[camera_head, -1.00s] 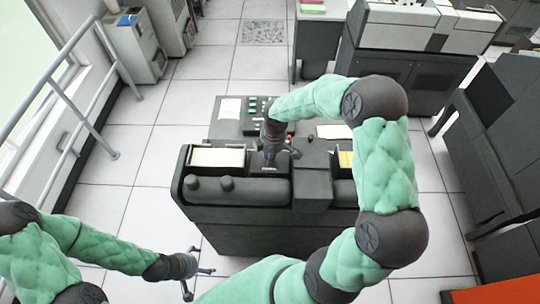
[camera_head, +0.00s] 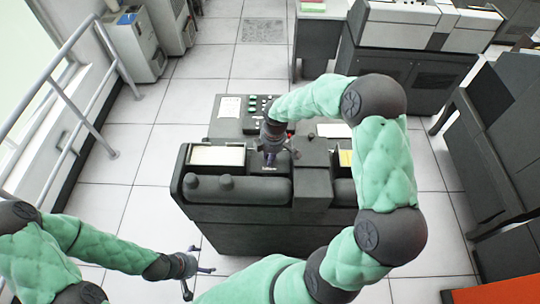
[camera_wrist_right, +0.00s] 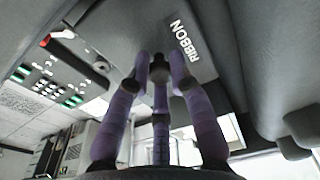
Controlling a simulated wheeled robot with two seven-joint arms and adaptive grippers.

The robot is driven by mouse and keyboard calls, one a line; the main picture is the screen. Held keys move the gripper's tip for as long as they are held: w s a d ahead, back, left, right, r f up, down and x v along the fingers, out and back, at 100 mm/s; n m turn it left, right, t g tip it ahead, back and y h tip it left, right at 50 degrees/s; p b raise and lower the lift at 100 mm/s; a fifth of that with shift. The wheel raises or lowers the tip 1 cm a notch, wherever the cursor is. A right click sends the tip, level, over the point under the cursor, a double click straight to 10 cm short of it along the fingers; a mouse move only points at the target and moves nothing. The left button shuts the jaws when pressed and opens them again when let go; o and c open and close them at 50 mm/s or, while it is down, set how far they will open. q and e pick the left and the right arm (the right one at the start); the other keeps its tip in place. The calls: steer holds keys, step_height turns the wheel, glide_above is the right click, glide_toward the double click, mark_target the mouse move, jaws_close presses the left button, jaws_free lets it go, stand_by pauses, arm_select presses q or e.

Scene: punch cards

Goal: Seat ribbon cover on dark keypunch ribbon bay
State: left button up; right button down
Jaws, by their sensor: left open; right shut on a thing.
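The dark ribbon cover (camera_head: 268,169) is a flat plate with white lettering, on or just above the middle of the dark keypunch (camera_head: 245,240). The right wrist view shows its "RIBBON" label (camera_wrist_right: 187,42) close up. My right gripper (camera_head: 270,156) comes down from above, and its purple fingers (camera_wrist_right: 160,72) are shut on the cover by its middle. The ribbon bay beneath is hidden by the cover and gripper; I cannot tell whether the cover lies flush. My left gripper (camera_head: 193,274) is open and empty, low in front of the keypunch, apart from it.
A card tray (camera_head: 216,155) lies left of the cover on the keypunch, and a dark raised block (camera_head: 312,185) stands to its right. A button panel (camera_head: 258,108) is behind. A metal railing (camera_head: 70,100) runs along the left. The tiled floor left of the keypunch is free.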

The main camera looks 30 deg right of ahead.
steer(key=shift+f, duration=0.15)
stand_by(0.4)
steer(key=c, duration=0.6)
jaws_free()
steer(key=shift+c, duration=0.2)
steer(key=shift+r+p, duration=3.3)
steer(key=shift+r, duration=1.25)
